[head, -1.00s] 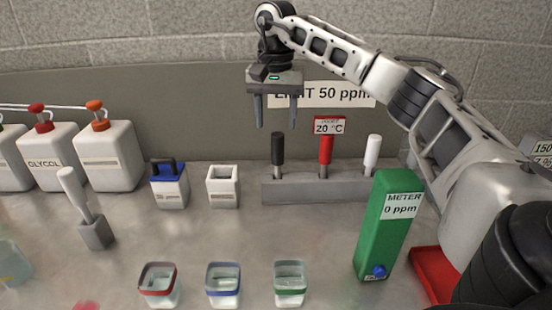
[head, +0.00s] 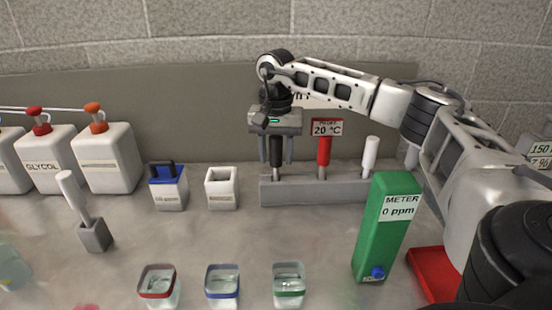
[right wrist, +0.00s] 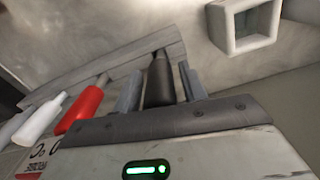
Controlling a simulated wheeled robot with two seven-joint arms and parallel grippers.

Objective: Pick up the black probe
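The black probe (head: 277,152) stands upright in the left part of the grey rack (head: 315,191). My right gripper (head: 276,155) is lowered over it with one finger on each side. In the right wrist view the black probe (right wrist: 159,82) lies between the two grey fingers (right wrist: 158,88), with a narrow gap visible beside it, so the gripper looks open. Its tip end goes into the rack (right wrist: 120,68). My left gripper is in neither view.
A red probe (head: 323,157) and a white probe (head: 370,155) stand in the same rack to the right. A green meter (head: 385,235) reading 0 ppm stands in front. A white open holder (head: 221,188) and a blue-topped container (head: 168,187) are to the left. Three cups stand near the front.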

